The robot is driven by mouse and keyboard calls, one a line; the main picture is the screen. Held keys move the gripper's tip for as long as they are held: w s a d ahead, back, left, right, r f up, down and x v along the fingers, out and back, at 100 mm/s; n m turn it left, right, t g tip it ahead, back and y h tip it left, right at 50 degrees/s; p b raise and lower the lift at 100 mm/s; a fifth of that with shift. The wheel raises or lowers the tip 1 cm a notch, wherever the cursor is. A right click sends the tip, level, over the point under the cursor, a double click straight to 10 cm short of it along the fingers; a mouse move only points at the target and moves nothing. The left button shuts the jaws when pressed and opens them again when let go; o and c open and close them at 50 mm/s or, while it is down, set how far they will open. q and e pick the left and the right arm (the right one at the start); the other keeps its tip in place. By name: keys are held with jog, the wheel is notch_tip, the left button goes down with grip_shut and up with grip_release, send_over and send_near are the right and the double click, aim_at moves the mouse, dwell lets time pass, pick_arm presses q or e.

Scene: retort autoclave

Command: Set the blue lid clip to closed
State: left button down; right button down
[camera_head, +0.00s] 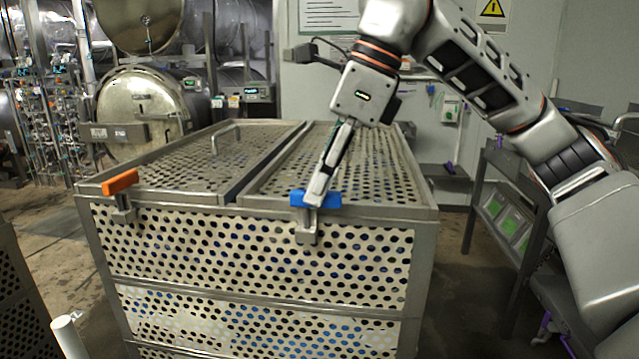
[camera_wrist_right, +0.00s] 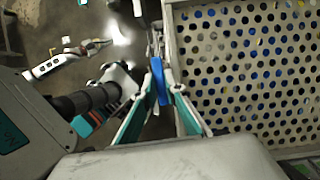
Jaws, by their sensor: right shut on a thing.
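The blue lid clip (camera_head: 317,199) sits at the top front edge of a perforated metal basket (camera_head: 250,255), above a small grey bracket. My right gripper (camera_head: 315,196) comes down from above with its fingers at the clip. In the right wrist view the blue clip (camera_wrist_right: 161,82) lies between the two fingertips (camera_wrist_right: 162,76), and the gripper is shut on it. The fingers hide part of the clip in the head view. My left gripper is not clearly visible in the head view.
An orange clip (camera_head: 120,182) sits on the basket's front left corner. The perforated lid (camera_head: 190,158) has a raised handle (camera_head: 226,135). A round autoclave door (camera_head: 140,105) stands behind at left. A grey rack (camera_head: 510,195) stands at right, with open floor between.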

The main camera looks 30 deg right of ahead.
jog(key=n+g, duration=0.1)
jog(key=n, duration=0.3)
jog(key=w+n+g, duration=0.1)
jog(key=n+g, duration=0.1)
jog(key=n, duration=0.3)
jog(key=w+n+g, duration=0.1)
jog(key=n+g, duration=0.1)
jog(key=n, duration=0.3)
jog(key=shift+w+a, duration=0.1)
jog(key=shift+w, duration=0.1)
jog(key=shift+w+a+n+g+h, duration=0.15)
jog(key=shift+n+g+h, duration=0.45)
jog(key=shift+n, duration=1)
jog(key=c, duration=2.1)
grip_release()
